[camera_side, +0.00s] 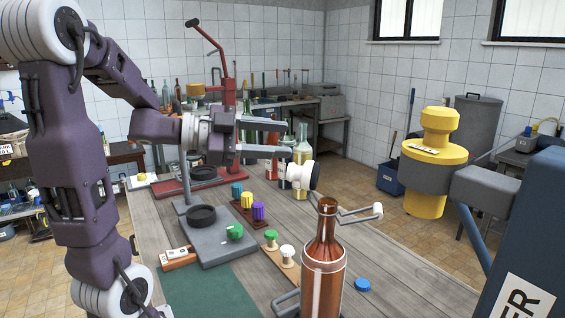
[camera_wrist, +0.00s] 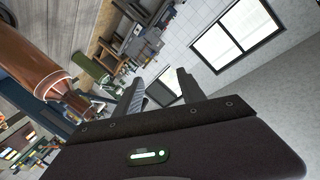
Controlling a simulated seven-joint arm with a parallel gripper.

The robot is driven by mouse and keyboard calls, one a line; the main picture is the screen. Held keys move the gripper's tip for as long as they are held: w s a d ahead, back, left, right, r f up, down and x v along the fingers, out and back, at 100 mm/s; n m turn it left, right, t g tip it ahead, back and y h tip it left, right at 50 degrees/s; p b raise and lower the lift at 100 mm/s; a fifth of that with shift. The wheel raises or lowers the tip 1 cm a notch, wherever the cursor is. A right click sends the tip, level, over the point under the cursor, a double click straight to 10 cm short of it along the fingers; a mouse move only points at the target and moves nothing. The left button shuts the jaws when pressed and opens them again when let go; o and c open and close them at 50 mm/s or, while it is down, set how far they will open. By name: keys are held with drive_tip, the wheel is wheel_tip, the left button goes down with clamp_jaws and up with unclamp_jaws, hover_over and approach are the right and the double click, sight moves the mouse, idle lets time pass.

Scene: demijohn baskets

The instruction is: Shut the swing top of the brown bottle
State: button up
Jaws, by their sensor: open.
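The brown bottle (camera_side: 322,268) stands upright on the wooden bench in the side view, its mouth uncovered. A wire lever with a white end (camera_side: 377,211) sticks out to the right of the neck. My gripper (camera_side: 284,137) is open and empty, above and left of the mouth, with its fingers pointing right. In the wrist view my gripper (camera_wrist: 160,88) shows both fingers apart with nothing between them. The brown bottle (camera_wrist: 38,55) appears there at the left, tilted by the camera's angle.
A blue cap (camera_side: 362,285) lies right of the bottle. Left of it are a grey stand (camera_side: 215,245), a board with green and white knobs (camera_side: 285,262) and a green mat (camera_side: 210,292). Glass bottles (camera_side: 301,152) stand behind the stopper. A yellow object (camera_side: 436,150) is at right.

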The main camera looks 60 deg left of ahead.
drive_tip(key=s+d+f+n+g+h, duration=0.2)
drive_tip(key=s+d+n+h, duration=0.15)
drive_tip(key=s, duration=0.25)
drive_tip(key=n+h, duration=0.3)
approach(287, 172)
drive_tip(key=w, duration=0.3)
drive_tip(key=shift+g+h, duration=0.3)
drive_tip(key=shift+h, duration=0.05)
drive_tip(key=x, duration=0.6)
drive_tip(key=shift+s+d+f, duration=0.1)
drive_tip(key=shift+d+f, duration=0.1)
drive_tip(key=shift+f, duration=0.05)
drive_tip(key=shift+w+d, duration=0.2)
drive_tip(key=shift+w, duration=0.05)
clamp_jaws()
